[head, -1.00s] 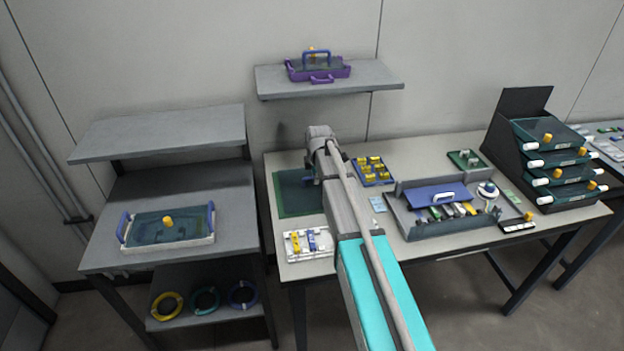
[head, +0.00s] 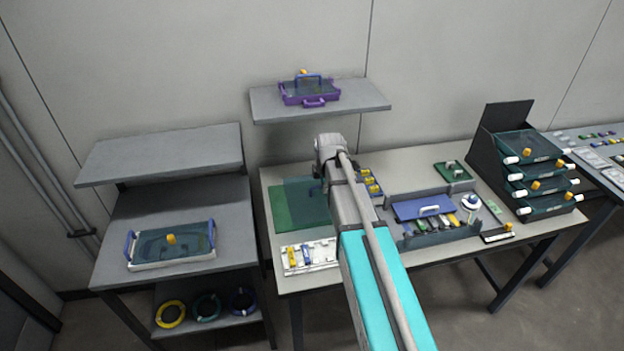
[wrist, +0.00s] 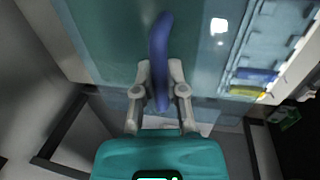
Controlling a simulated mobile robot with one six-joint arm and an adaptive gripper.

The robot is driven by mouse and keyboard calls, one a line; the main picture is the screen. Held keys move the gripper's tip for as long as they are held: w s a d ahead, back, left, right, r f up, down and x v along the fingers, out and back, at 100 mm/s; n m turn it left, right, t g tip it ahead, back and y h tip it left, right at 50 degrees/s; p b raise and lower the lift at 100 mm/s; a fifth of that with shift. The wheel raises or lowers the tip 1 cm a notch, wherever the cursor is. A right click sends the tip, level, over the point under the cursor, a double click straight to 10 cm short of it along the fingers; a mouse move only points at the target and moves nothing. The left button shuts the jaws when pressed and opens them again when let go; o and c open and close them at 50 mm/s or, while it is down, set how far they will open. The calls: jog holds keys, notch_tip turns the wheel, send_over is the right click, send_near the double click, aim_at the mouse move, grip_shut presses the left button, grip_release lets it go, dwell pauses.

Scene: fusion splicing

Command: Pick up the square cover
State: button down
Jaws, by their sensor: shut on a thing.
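My gripper is shut on the blue handle (wrist: 159,45) of the square cover, with a finger on each side of the handle in the wrist view (wrist: 161,72). The square cover (head: 308,198) is a translucent teal sheet. It also fills the upper part of the wrist view (wrist: 105,40). In the head view it appears raised above the green mat (head: 283,213) on the main table, overlapping its right part. My arm hides the cover's right side and the gripper's fingers in the head view.
A white tray (head: 297,262) with blue and yellow pieces lies just in front of the mat. A grey workstation with a blue lid (head: 420,207) stands to the right. A shelf (head: 355,98) holding a purple-framed box (head: 310,95) hangs behind. A stacked drawer rack stands far right.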

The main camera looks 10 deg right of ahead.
jog(key=s, duration=0.1)
jog(key=s+d+r+p, duration=0.1)
jog(key=s, duration=0.1)
jog(key=s+r, duration=0.1)
jog(key=s, duration=0.1)
jog(key=shift+d+r+p, duration=0.15)
jog(key=shift+d+p, duration=0.2)
jog(key=shift+d, duration=0.05)
dwell(0.4)
